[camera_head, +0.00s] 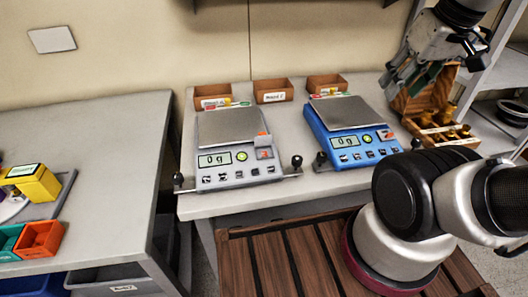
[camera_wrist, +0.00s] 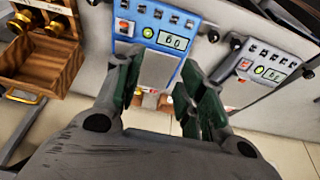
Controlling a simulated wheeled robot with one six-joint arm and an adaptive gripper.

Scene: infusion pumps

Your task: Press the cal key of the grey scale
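The grey scale (camera_head: 203,168) stands on the bench in the head view, left of the blue scale (camera_head: 325,133). Its display reads 0 g. Beside the display are a green round button (camera_head: 242,156) and an orange-red key (camera_head: 264,153). A row of small dark keys runs below; their labels are too small to read. The grey scale (camera_wrist: 240,76) also shows at the right of the wrist view, upside down. My gripper (camera_head: 414,82) is open and empty, high at the right, well away from the grey scale. Its two fingers stand apart in the wrist view (camera_wrist: 158,80).
The blue scale (camera_wrist: 160,68) lies beyond my fingers in the wrist view. Several small brown bins (camera_head: 272,91) stand behind the scales. A wooden rack with brass weights (camera_head: 440,125) is at the right. A bar with dark knobs (camera_head: 297,162) runs beside the grey scale.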

